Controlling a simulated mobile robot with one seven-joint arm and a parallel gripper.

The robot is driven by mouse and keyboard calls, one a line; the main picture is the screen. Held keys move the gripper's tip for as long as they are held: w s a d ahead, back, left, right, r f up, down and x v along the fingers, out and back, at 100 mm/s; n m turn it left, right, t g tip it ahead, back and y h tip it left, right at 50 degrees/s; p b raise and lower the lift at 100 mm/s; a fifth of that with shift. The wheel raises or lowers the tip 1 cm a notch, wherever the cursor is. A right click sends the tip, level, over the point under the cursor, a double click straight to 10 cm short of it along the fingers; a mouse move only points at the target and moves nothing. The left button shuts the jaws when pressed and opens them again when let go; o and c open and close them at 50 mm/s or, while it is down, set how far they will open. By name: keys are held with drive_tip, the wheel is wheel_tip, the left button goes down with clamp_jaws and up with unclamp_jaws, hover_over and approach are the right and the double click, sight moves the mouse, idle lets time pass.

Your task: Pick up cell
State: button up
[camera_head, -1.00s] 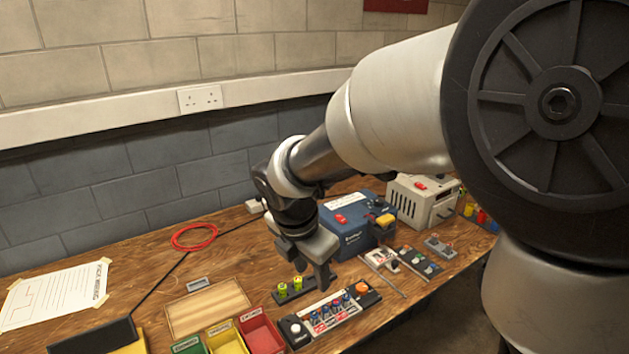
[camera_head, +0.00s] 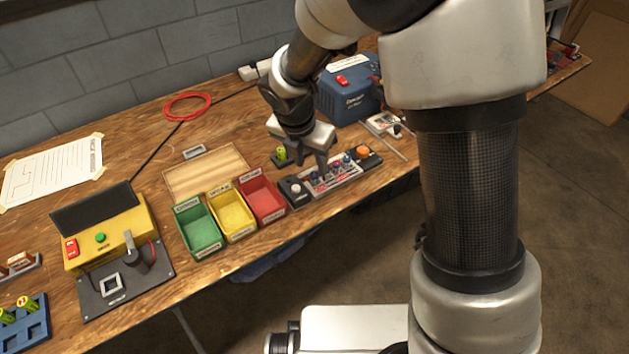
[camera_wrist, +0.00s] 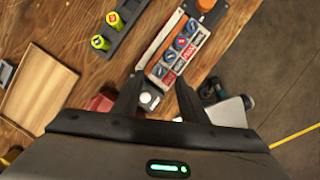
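Two yellow-green cells (camera_wrist: 100,42) stand in a dark holder (camera_wrist: 126,38) in the wrist view, up and left of my gripper. In the head view one such cell (camera_head: 282,154) shows beside my gripper, which partly hides the holder. More green cells (camera_head: 26,303) sit in a blue rack (camera_head: 40,327) at the lower left of the head view. My gripper (camera_head: 318,160) is over the bench by the switch panel. In the wrist view the gripper fingers (camera_wrist: 159,82) are apart, with nothing held between them.
The switch panel (camera_head: 334,176) with an orange button lies under my gripper. Green (camera_head: 199,228), yellow (camera_head: 232,216) and red (camera_head: 262,200) bins line the bench front, near a wooden tray (camera_head: 190,178). A yellow tester (camera_head: 107,245) stands left; a blue box (camera_head: 349,97) stands behind.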

sight(314, 174)
drive_tip(key=b+x, duration=0.1)
drive_tip(key=x, duration=0.4)
drive_tip(key=shift+f+b, duration=0.1)
drive_tip(key=shift+b, duration=0.3)
clamp_jaws()
